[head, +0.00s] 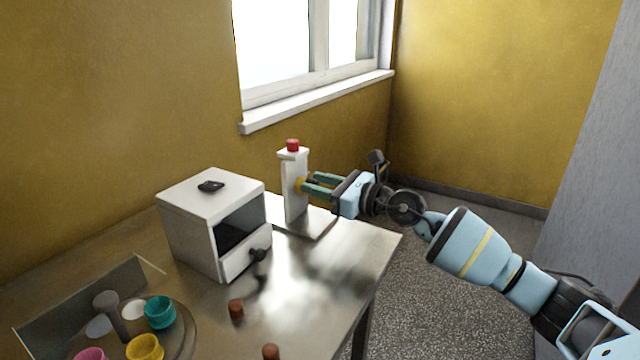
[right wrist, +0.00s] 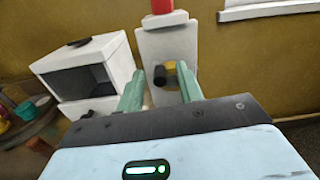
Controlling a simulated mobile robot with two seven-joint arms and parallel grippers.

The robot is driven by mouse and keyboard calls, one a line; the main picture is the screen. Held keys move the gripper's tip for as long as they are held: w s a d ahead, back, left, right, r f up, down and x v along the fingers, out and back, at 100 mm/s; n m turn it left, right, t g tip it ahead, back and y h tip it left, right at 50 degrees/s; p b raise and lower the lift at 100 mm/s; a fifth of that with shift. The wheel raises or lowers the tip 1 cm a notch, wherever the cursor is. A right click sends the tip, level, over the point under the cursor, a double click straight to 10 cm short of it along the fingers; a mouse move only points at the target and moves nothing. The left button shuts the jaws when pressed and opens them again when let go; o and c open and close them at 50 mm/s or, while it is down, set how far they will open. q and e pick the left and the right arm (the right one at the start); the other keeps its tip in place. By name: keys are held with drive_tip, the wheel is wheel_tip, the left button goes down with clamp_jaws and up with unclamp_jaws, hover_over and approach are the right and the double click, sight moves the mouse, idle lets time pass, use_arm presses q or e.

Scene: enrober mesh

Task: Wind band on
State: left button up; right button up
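A white upright post (head: 295,190) with a red cap (head: 292,145) stands on a flat base plate at the back of the metal table. A yellow round part (head: 300,185) sits on its side; in the right wrist view a dark knob-like piece (right wrist: 160,76) shows beside the yellow part (right wrist: 170,67). My right gripper (head: 307,184) is level with the yellow part, coming from the right. Its two green fingers are apart, with the dark and yellow parts showing between their tips (right wrist: 160,72). I cannot tell whether they touch. No band is clearly distinguishable. My left gripper is out of view.
A white box (head: 190,215) with a dark opening and black knob (head: 257,254) stands left of the post. A round tray (head: 188,335) holds coloured cups at the front left. Brown pieces (head: 236,308) lie in front. The table's right part is clear.

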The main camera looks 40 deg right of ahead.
clamp_jaws()
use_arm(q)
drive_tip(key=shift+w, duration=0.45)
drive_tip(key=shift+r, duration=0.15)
